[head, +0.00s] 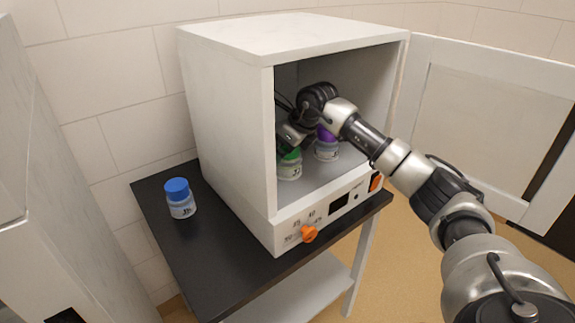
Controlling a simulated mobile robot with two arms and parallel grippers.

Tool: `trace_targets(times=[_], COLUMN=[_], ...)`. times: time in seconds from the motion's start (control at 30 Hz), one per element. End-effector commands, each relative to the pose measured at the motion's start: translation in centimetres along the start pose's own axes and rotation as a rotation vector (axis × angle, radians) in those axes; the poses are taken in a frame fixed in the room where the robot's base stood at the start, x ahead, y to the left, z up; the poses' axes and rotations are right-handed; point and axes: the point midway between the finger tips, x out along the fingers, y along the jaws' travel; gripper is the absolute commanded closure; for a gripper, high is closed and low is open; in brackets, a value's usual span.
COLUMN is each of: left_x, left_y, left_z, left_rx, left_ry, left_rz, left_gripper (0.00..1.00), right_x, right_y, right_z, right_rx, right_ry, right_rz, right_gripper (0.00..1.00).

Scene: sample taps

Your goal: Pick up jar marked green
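The jar with the green lid (289,166) stands upright inside the open white cabinet, near its front left, with a clear body and a label. My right arm reaches into the cabinet from the right. Its gripper (287,143) is directly above or at the green lid and covers part of it. I cannot tell whether the fingers touch the lid or how far apart they are. My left gripper is not in view.
A jar with a purple lid (326,146) stands close to the right of the green one, partly behind my arm. A blue-lidded jar (180,198) stands on the black table (222,262). The cabinet (225,135) has an orange knob (309,234); its door (480,105) is swung open right.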

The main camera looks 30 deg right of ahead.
Motion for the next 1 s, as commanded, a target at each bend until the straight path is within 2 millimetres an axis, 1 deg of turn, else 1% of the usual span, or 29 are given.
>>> trace_targets(times=[0.1, 0.57, 0.6, 0.87, 1.0], left_x=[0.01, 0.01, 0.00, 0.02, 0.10], left_y=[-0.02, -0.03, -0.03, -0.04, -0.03], left_z=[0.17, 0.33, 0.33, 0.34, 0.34], left_rx=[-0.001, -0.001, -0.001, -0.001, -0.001], left_ry=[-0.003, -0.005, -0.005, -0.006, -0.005], left_rz=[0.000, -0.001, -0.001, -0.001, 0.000], left_gripper=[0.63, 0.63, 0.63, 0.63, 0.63], right_x=[-0.05, -0.09, -0.14, -0.28, -0.99], right_y=[-0.03, -0.04, -0.04, -0.05, -0.05], right_z=[-0.01, -0.02, 0.02, 0.10, 0.54], right_rx=[0.000, 0.000, 0.000, 0.000, -0.001], right_ry=[0.000, 0.000, -0.001, -0.002, -0.003], right_rz=[-0.001, 0.000, -0.001, -0.001, -0.001], right_gripper=[0.01, 0.72, 0.73, 0.73, 0.73])
